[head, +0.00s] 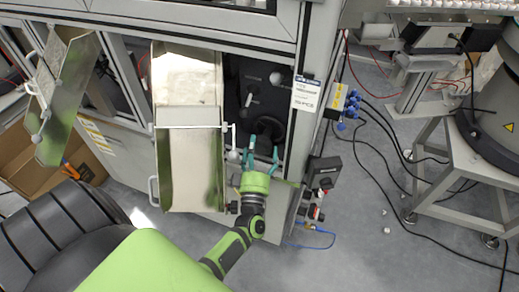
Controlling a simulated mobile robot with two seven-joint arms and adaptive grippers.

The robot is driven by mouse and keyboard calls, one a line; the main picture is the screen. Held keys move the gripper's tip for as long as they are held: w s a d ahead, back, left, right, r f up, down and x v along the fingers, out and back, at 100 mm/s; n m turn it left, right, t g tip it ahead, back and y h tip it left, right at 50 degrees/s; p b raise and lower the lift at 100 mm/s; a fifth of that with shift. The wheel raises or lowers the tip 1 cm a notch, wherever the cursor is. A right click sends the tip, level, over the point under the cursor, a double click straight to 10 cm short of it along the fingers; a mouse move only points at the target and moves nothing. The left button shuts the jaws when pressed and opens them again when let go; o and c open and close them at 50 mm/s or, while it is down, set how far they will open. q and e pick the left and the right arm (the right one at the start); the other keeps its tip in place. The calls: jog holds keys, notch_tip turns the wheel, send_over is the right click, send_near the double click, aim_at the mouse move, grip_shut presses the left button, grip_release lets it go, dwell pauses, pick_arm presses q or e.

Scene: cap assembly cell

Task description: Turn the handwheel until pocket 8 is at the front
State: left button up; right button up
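The black handwheel (269,127) appears as a dark round shape inside the dark opening of the machine, at the middle of the head view. Its outline is hard to separate from the dark interior. My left gripper (263,149) has teal fingers that stand apart just at the front of the wheel, pointing into the opening. I see nothing between the fingers, and I cannot tell whether they touch the wheel. Pocket 8 and any pocket numbers cannot be made out. My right gripper is not in view.
An open metal chute (190,125) stands left of the opening. A white label (306,93) is on the frame post at right. A black switch box (323,171) and blue-ended cables (350,105) sit right of the post. A grey stand (465,170) is farther right, with floor between.

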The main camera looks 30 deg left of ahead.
pick_arm(q)
jog(key=shift+d, duration=0.15)
jog(key=shift+s+d+f, duration=0.2)
jog(key=shift+s, duration=0.1)
jog(key=v, duration=0.6)
jog(key=shift+s, duration=0.35)
jog(key=shift+d+r, duration=0.1)
